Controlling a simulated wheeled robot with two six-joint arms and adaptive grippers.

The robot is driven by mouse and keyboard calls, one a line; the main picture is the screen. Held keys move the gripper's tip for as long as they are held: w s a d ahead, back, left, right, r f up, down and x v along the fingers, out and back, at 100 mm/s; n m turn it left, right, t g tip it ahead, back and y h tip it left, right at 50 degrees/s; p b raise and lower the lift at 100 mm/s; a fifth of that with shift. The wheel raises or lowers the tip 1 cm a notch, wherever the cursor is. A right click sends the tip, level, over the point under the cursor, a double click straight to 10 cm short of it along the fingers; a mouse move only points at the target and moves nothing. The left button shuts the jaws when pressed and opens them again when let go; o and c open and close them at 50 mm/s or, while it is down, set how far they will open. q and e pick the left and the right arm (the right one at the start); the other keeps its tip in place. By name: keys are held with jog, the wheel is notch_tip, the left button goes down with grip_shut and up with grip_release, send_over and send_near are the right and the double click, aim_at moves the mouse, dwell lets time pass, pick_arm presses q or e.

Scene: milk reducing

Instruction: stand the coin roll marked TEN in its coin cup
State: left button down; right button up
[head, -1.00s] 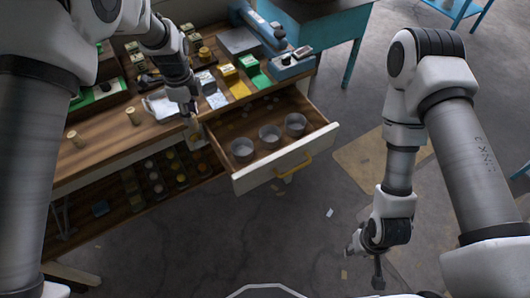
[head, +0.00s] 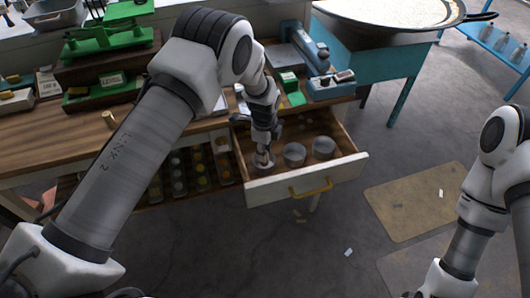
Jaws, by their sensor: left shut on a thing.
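An open drawer (head: 345,166) holds three round grey cups in a row: a left cup (head: 264,165), a middle cup (head: 294,155) and a right cup (head: 323,148). My left gripper (head: 263,150) points down over the left cup and is shut on a small pale coin roll, mostly hidden by the fingers. The roll's marking cannot be read, and I cannot tell how deep it is in the cup. The middle and right cups look empty. My right gripper is out of view below the frame; only its arm shows at lower right.
Another small roll (head: 109,119) stands on the wooden counter (head: 60,133). Green scales (head: 108,38) are at the back left. A blue device (head: 318,66) sits behind the drawer. Shelves with several small cups lie below the counter.

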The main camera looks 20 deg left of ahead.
pick_arm(q)
jog(key=shift+f, duration=1)
jog(key=c, duration=0.9)
grip_release()
jog(key=shift+r, duration=0.55)
notch_tip(320, 180, up, 11)
jog(key=b, duration=0.3)
jog(key=shift+r, duration=0.15)
